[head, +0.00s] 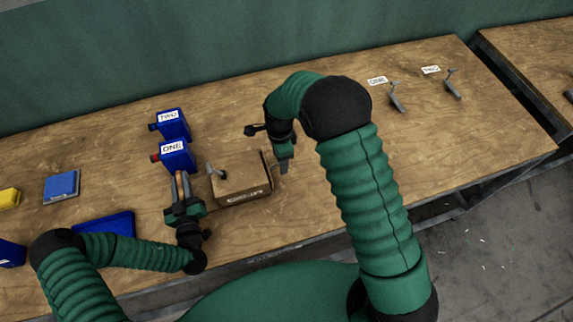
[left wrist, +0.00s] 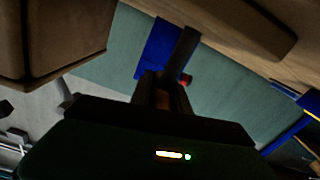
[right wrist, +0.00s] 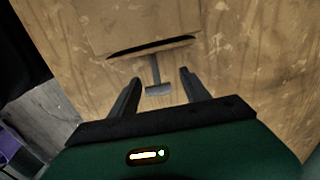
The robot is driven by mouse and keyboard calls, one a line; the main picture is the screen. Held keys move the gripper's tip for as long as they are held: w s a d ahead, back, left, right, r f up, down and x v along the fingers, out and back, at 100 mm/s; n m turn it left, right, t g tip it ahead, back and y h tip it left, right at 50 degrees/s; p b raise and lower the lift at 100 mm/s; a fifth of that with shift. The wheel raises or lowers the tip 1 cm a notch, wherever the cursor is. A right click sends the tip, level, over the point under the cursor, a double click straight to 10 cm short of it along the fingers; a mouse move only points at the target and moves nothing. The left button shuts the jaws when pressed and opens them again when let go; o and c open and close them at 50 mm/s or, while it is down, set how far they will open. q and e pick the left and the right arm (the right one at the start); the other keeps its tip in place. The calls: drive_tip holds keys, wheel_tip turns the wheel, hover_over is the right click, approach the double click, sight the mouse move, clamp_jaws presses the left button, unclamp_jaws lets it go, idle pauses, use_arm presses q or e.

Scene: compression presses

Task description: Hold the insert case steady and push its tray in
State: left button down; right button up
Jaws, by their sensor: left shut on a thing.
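The insert case (head: 238,186) is a brown box with a label on its front, lying on the table. A grey knob (head: 216,172) stands at its left end. The tray end (head: 266,170) is at the right, with a grey T-shaped handle (right wrist: 155,75). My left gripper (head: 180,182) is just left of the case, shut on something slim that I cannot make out. The case (left wrist: 50,40) shows beside it in the left wrist view. My right gripper (right wrist: 158,88) is open, its fingers on either side of the T-handle, not touching it.
Blue boxes labelled TWO (head: 173,125) and ONE (head: 177,156) stand behind my left gripper. Grey tools (head: 396,98) lie by labels at the right. The table between is clear.

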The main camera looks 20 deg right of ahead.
drive_tip(key=shift+d, duration=0.1)
use_arm(q)
drive_tip(key=shift+a, duration=0.1)
drive_tip(key=c, duration=1.2)
unclamp_jaws()
drive_tip(key=shift+o, duration=0.2)
use_arm(e)
wheel_tip(320, 180, up, 12)
